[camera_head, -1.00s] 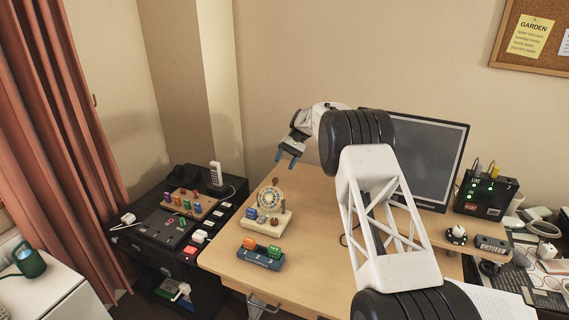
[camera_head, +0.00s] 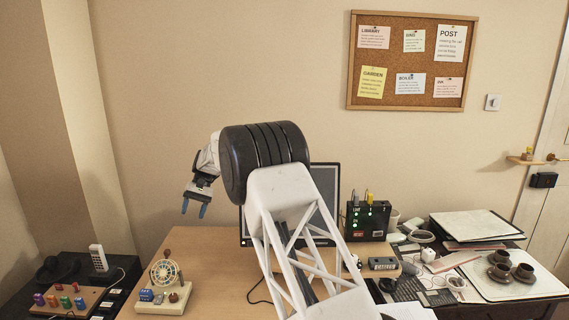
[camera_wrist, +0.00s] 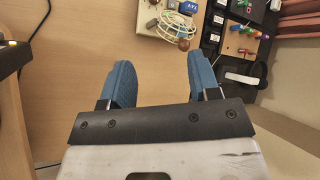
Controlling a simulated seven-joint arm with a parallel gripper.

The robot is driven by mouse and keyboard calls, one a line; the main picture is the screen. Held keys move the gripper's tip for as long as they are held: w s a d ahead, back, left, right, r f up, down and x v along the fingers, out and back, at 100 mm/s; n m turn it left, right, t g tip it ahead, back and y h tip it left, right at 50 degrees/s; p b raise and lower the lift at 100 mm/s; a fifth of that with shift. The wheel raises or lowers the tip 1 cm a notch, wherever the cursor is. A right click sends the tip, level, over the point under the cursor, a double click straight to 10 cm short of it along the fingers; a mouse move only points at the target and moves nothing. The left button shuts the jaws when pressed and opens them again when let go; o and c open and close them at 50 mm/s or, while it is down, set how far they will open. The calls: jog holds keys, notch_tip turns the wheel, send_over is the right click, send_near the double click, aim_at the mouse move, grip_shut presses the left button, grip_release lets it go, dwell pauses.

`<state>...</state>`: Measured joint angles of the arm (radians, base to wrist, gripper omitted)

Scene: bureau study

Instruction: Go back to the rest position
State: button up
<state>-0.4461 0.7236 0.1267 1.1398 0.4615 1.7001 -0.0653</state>
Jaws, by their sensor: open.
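My gripper (camera_head: 194,208) hangs in the air above the wooden desk (camera_head: 215,285), left of the monitor, with its blue fingers pointing down. In the wrist view its two blue fingers (camera_wrist: 162,88) stand wide apart with nothing between them. Bare desk top shows below and beyond the fingers. My white lattice arm covers part of the monitor and the middle of the desk in the head view.
A dial device on a cream base (camera_head: 164,284) stands on the desk's left part. A dark cabinet with a peg board (camera_head: 68,298) and a phone is further left. The monitor (camera_head: 325,190) and a black box with green lights (camera_head: 367,220) stand right of my gripper.

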jog(key=s+d+r+m+t, duration=0.1)
jog(key=s+d+r, duration=0.3)
jog(key=d+r, duration=0.3)
jog(key=s+d+r+m+t, duration=0.1)
jog(key=s+d+r+t, duration=0.1)
jog(key=s+d+r, duration=0.5)
jog(key=s+d+r+m+t, duration=0.1)
jog(key=s+d+r, duration=0.2)
jog(key=s+d, duration=0.45)
jog(key=s+d+r+t, duration=0.25)
jog(key=s+d, duration=0.25)
jog(key=d, duration=0.6)
jog(key=s+d+m+t+h, duration=0.1)
jog(key=s+d, duration=0.5)
jog(key=s, duration=0.2)
jog(key=s+d+t, duration=0.1)
jog(key=s+d, duration=0.4)
jog(key=s, duration=0.4)
jog(key=s+d+f+t, duration=0.1)
jog(key=s+d+f, duration=0.2)
jog(key=s, duration=0.6)
jog(key=s+d+f+m+t+h, duration=0.1)
jog(key=s+d+f, duration=0.3)
jog(key=s, duration=0.5)
jog(key=shift+d+f+h, duration=0.25)
jog(key=shift+d+h, duration=0.05)
jog(key=shift+d, duration=0.1)
